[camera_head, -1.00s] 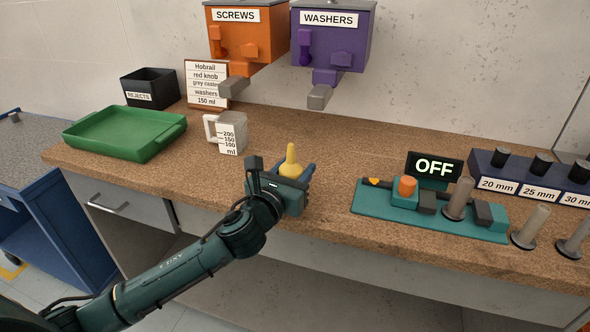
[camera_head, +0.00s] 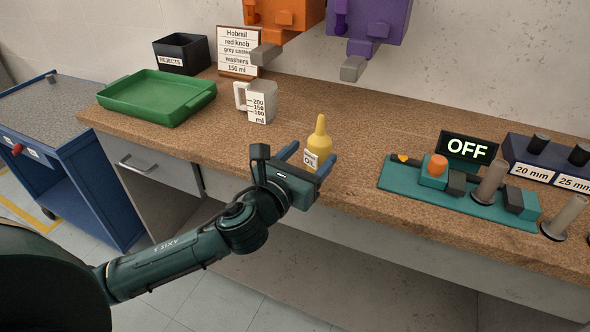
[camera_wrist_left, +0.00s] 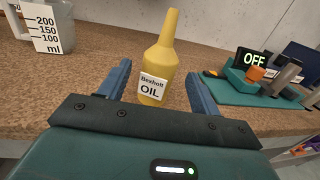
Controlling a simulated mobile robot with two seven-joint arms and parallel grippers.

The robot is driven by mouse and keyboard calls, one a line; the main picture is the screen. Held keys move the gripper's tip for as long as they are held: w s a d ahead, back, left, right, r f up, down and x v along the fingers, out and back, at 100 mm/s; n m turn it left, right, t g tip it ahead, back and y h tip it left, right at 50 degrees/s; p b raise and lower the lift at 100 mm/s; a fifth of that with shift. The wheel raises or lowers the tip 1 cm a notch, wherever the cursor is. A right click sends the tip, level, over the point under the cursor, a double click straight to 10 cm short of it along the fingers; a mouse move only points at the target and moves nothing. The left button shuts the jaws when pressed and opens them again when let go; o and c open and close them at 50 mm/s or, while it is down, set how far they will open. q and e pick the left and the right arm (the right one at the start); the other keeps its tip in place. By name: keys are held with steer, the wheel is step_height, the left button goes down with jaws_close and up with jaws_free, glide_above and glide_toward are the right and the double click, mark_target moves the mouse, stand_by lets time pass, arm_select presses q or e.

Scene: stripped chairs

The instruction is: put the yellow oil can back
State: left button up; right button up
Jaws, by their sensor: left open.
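The yellow oil can (camera_head: 320,138) stands upright on the brown worktop near its front edge. Its white OIL label faces me. It also shows in the left wrist view (camera_wrist_left: 162,62), upright and centred between the two blue fingers. My left gripper (camera_head: 314,153) is open, low at the front edge of the worktop. Its fingers point at the can, one to each side, with a visible gap beside it. Whether the fingertips reach past the can's front is hard to tell. My right gripper is not in view.
A measuring jug (camera_head: 260,101), green tray (camera_head: 158,113), black rejects bin (camera_head: 181,55) and order card (camera_head: 238,52) stand to the left. A teal fixture (camera_head: 455,195) with an OFF display (camera_head: 468,147) is to the right. A blue cart (camera_head: 84,160) stands beside the bench.

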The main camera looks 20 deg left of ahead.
arm_select(q)
steer(key=s, duration=0.6)
steer(key=s+d+f+n+g, duration=0.1)
steer(key=s+f+n+g, duration=0.1)
steer(key=s+f+n, duration=0.2)
steer(key=s+d+f+n+g+h, duration=0.1)
steer(key=s+f+n, duration=0.4)
steer(key=n, duration=1.5)
steer(key=s+d+f+n+g, duration=0.2)
steer(key=s+f+n+g, duration=0.1)
steer(key=f+n, duration=0.8)
steer(key=shift+s+d+f+n+h, duration=0.3)
steer(key=shift+s+f+n, duration=0.15)
steer(key=shift+s, duration=0.4)
